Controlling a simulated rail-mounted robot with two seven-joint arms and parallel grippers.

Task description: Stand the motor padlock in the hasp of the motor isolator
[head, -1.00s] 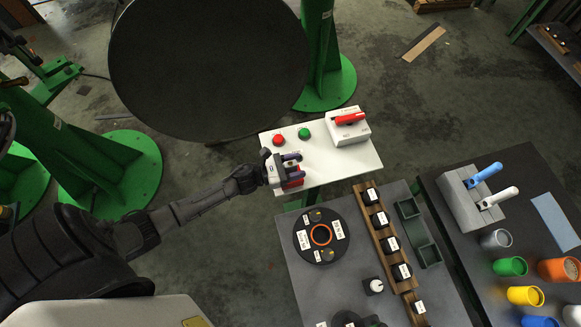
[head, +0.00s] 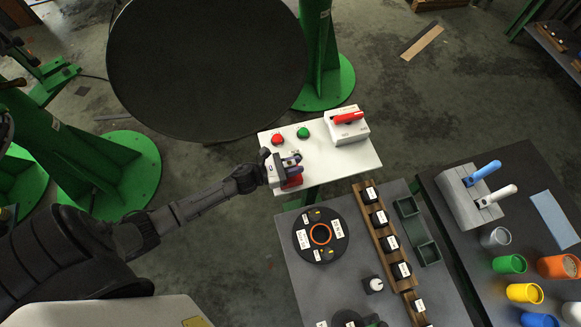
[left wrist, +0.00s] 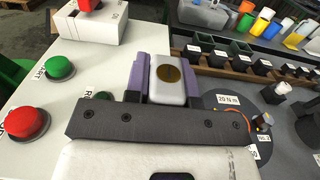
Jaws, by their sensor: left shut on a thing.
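The motor isolator is a white box (head: 347,128) with a red handle (head: 348,117), on the far right of the white panel. It also shows at the top left of the left wrist view (left wrist: 92,28). My left gripper (head: 293,163) is over the panel's near left part, apart from the isolator. Its purple fingers (left wrist: 166,78) are shut on a pale block with a round brass disc (left wrist: 168,75), apparently the padlock. A red patch (head: 293,183) shows beside the fingers in the head view; I cannot tell whether it belongs to the held thing. The hasp cannot be made out. My right gripper is not in view.
A grey table (head: 290,265) with a black disc and a wooden rack (head: 380,235) lies nearer. A large dark drum (head: 205,65) rises behind.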

